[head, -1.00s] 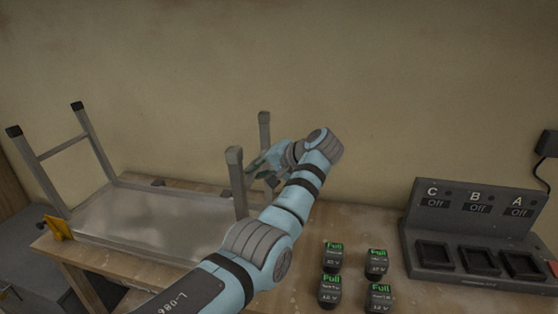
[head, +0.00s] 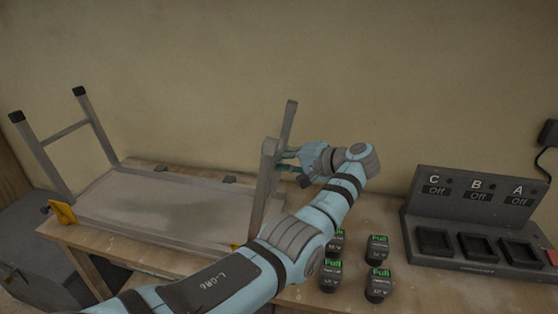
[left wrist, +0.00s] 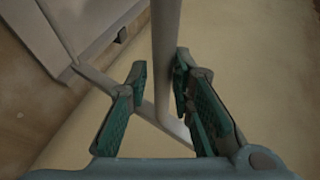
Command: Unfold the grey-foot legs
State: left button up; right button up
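The folding table (head: 150,208) lies with its underside up on the workbench. Its grey-foot legs (head: 264,190) rise from the right end and lean a little to the right. The black-foot legs (head: 38,153) stand up at the left end, joined by a crossbar. My left gripper (head: 284,160) is at the grey-foot legs, near their upper part. In the left wrist view, a grey bar of these legs (left wrist: 165,55) passes between the two teal-padded fingers (left wrist: 160,105). The fingers are apart, with a visible gap on the left side. My right gripper is not in view.
Several batteries marked Full (head: 377,285) stand on the workbench (head: 345,284) right of the table, close to my left forearm. A dark charger (head: 475,232) with slots C, B and A stands farther right. A yellow clip (head: 63,214) sits at the table's left corner.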

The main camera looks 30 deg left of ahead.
pick_arm(q)
jog(key=o, duration=0.4)
jog(key=shift+w+d+f, duration=0.2)
jog(key=shift+d+f, duration=0.05)
jog(key=shift+f, duration=0.3)
jog(key=shift+c, duration=0.2)
jog(key=shift+w+r, duration=0.1)
jog(key=shift+w, duration=0.05)
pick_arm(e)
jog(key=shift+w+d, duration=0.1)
pick_arm(q)
jog(key=shift+a+r, duration=0.1)
jog(key=v, duration=1.2)
